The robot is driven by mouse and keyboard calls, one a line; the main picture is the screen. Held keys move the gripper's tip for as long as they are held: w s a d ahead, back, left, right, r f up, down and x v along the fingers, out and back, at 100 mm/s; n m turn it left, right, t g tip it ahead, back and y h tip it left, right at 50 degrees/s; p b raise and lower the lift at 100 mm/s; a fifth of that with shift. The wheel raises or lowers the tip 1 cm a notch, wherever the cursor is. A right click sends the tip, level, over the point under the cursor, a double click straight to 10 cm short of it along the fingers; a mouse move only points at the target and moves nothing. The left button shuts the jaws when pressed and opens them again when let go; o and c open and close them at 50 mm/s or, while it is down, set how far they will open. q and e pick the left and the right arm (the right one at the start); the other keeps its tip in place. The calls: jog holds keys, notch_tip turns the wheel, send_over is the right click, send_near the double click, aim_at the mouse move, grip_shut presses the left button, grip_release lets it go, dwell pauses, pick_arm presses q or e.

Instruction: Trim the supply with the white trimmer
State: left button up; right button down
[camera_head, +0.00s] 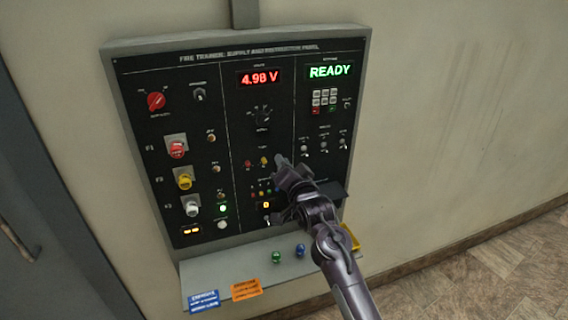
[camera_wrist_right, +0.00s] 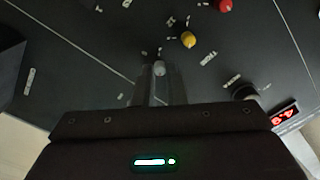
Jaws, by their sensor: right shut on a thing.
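The white trimmer (camera_wrist_right: 160,69) is a small pale knob on the black panel, in a row with a yellow trimmer (camera_wrist_right: 188,39) and a red trimmer (camera_wrist_right: 225,6). My right gripper (camera_wrist_right: 158,84) is shut on the white trimmer, its fingers on either side of it. In the head view my right gripper (camera_head: 281,164) reaches the panel's middle section and hides the white trimmer. The yellow trimmer (camera_head: 264,161) and red trimmer (camera_head: 248,164) show to its left. The supply display (camera_head: 259,77) reads 4.98 V in red. My left gripper is not in view.
The wall panel (camera_head: 222,120) carries several switches, a red rotary knob (camera_head: 156,101), fuse holders on the left and a keypad (camera_head: 324,98). A green READY display (camera_head: 331,71) is at top right. A shelf (camera_head: 232,271) below holds green and blue balls and labels.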

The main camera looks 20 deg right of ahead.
jog(key=shift+m, duration=0.4)
jog(key=c, duration=1.5)
grip_release()
jog(key=shift+s, duration=0.1)
jog(key=s+b, duration=0.1)
jog(key=s, duration=0.2)
jog(key=s+b, duration=0.1)
jog(key=s, duration=0.3)
jog(key=shift+s+d+f+b, duration=0.1)
jog(key=shift+s+d+b, duration=0.1)
jog(key=shift+s+b, duration=0.1)
